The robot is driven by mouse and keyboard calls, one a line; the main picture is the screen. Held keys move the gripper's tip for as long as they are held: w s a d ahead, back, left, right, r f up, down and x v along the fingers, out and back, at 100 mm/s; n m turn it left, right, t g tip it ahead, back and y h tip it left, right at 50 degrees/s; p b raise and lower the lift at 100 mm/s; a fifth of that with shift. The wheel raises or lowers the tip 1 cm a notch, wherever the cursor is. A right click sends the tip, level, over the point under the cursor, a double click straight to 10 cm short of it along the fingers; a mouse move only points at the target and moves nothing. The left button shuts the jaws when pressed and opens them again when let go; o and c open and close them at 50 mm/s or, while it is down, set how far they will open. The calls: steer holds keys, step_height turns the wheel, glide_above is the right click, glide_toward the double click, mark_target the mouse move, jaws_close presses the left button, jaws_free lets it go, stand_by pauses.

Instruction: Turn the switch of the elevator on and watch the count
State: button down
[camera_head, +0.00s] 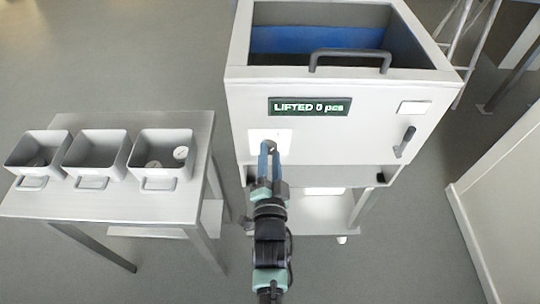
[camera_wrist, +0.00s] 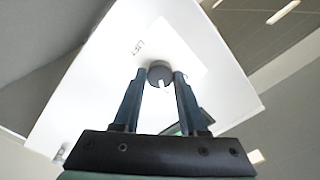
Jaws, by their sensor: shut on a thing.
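The elevator (camera_head: 350,125) is a white box with an open top and a blue area inside. Its green display (camera_head: 310,106) reads "LIFTED 0 pcs". The switch is a round grey knob (camera_wrist: 160,71) with a pale pointer mark, on a white plate (camera_wrist: 165,45) labelled "LIFT". The plate also shows at the front left of the elevator in the head view (camera_head: 285,134). My gripper (camera_head: 269,149) reaches up to this plate and hides the knob there. In the wrist view its two blue fingers are closed on the sides of the knob.
A metal table (camera_head: 100,208) at left bears three grey bins; the right bin (camera_head: 165,184) holds pale round pieces. The elevator has a dark lever (camera_head: 405,142) at its front right and a handle (camera_head: 350,54) on top. A white low wall (camera_head: 505,200) stands at right.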

stand_by(0.3)
steer(key=shift+c, duration=2.2)
jaws_free()
steer(key=shift+s, duration=0.1)
steer(key=s, duration=1.2)
steer(key=shift+s, duration=0.4)
